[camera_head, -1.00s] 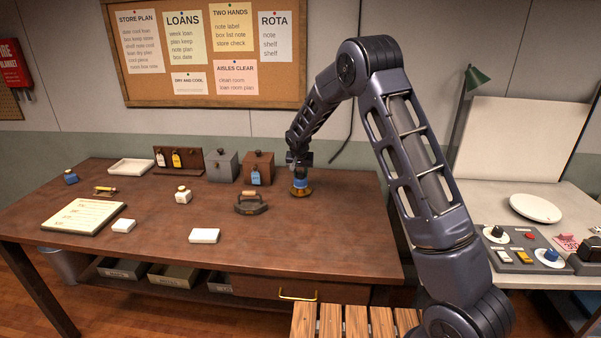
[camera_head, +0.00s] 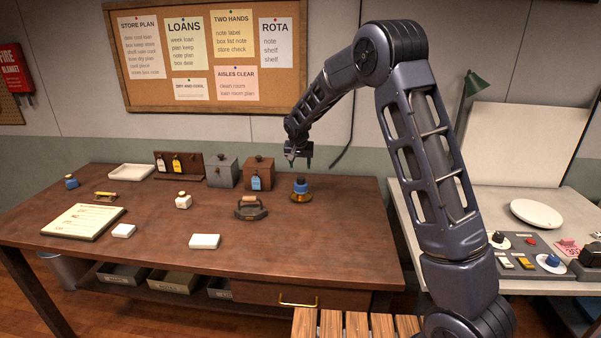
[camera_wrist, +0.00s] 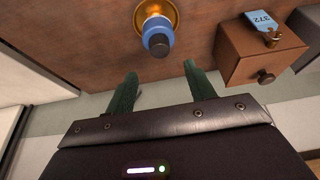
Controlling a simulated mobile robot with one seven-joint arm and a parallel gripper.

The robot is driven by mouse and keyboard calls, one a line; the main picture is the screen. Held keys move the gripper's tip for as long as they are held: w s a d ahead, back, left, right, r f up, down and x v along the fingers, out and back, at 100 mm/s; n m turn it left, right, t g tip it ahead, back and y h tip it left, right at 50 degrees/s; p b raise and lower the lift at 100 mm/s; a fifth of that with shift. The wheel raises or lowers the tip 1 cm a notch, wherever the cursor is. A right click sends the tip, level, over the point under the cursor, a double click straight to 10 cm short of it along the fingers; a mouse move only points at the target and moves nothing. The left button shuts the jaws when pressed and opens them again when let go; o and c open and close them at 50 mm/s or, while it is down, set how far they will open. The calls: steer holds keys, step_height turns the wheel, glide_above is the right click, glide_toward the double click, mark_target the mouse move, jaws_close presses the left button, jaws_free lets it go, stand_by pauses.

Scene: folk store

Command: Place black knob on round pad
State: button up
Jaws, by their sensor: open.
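A blue cylinder (camera_head: 300,183) with a dark knob (camera_wrist: 158,45) on top stands upright on a round brass-coloured pad (camera_head: 302,198) at the brown table's right. The wrist view shows the blue body (camera_wrist: 157,27) with the brass pad (camera_wrist: 168,10) beneath it. My gripper (camera_head: 298,158) is above this piece, apart from it, open and empty. In the wrist view its two green fingers (camera_wrist: 160,70) are spread with nothing between them. A separate black knob (camera_head: 497,238) sits on a white disc on the control panel at the right.
A dark iron (camera_head: 251,208) and a brown box (camera_head: 259,172) stand left of the blue piece. The front right of the table is clear.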

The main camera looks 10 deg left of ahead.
steer(key=shift+v, duration=1.7)
steer(key=s+d+r, duration=0.5)
steer(key=d, duration=0.4)
steer(key=s+d+r, duration=0.5)
steer(key=d, duration=0.3)
steer(key=s+d+r, duration=0.5)
steer(key=d, duration=0.4)
steer(key=s+d, duration=0.4)
steer(key=s, duration=0.5)
steer(key=s+d+f, duration=0.1)
steer(key=s+d, duration=0.4)
steer(key=s, duration=0.4)
steer(key=s+d, duration=0.5)
steer(key=s, duration=0.4)
steer(key=shift+f, duration=0.2)
